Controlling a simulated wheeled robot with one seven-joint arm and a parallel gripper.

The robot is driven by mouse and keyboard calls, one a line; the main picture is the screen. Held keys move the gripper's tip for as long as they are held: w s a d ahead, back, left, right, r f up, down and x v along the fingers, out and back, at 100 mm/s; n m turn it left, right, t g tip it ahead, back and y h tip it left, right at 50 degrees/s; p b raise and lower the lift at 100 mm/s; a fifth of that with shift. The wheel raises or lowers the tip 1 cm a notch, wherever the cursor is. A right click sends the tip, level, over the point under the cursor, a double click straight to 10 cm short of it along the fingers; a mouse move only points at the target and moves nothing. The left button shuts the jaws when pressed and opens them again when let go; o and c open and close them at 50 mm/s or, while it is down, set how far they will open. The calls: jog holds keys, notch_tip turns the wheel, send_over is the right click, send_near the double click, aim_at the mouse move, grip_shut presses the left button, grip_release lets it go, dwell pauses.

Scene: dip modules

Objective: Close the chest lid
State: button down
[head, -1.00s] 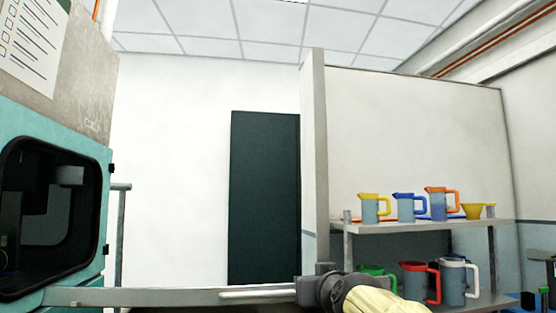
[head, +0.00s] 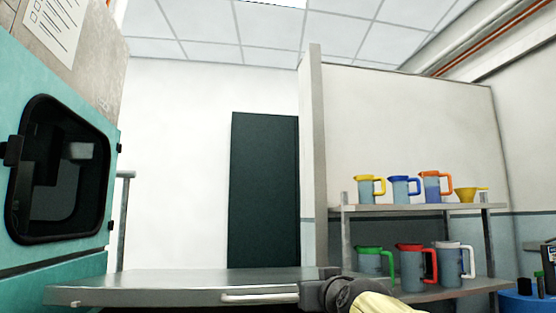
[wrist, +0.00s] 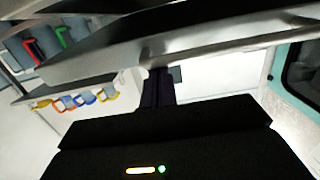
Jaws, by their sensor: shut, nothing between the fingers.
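The chest lid (head: 190,284) is a flat grey metal panel across the bottom of the head view, nearly level, its top surface in sight. A pale bar handle (head: 260,297) runs along its near edge. In the wrist view the lid (wrist: 120,50) is a grey slab across the top. My gripper (head: 312,293) is at the lid's right front corner, by the handle's right end. In the wrist view my gripper's fingers (wrist: 158,88) are dark, together and empty, close to the lid's edge. I cannot tell whether they touch it. The chest body is mostly out of view.
A teal machine (head: 65,185) with a dark window stands at the left, close to the lid. A shelf unit (head: 420,209) with several coloured jugs stands at the right behind my arm. A dark door (head: 264,190) is in the back wall.

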notch_tip(320, 180, down, 10)
jog(key=b, duration=0.9)
jog(key=shift+s+f, duration=0.25)
jog(key=shift+s, duration=0.2)
jog(key=shift+d+b, duration=0.1)
jog(key=shift+b, duration=0.2)
jog(key=shift+r, duration=0.1)
notch_tip(320, 180, up, 6)
jog(key=r+p, duration=0.1)
jog(key=p, duration=0.3)
jog(key=s+d+f+b, duration=0.1)
jog(key=s+b, duration=0.3)
jog(key=s, duration=0.5)
jog(key=shift+s+d+f+t, duration=0.2)
jog(key=shift+d+f+t, duration=0.15)
jog(key=shift+f+t, duration=0.1)
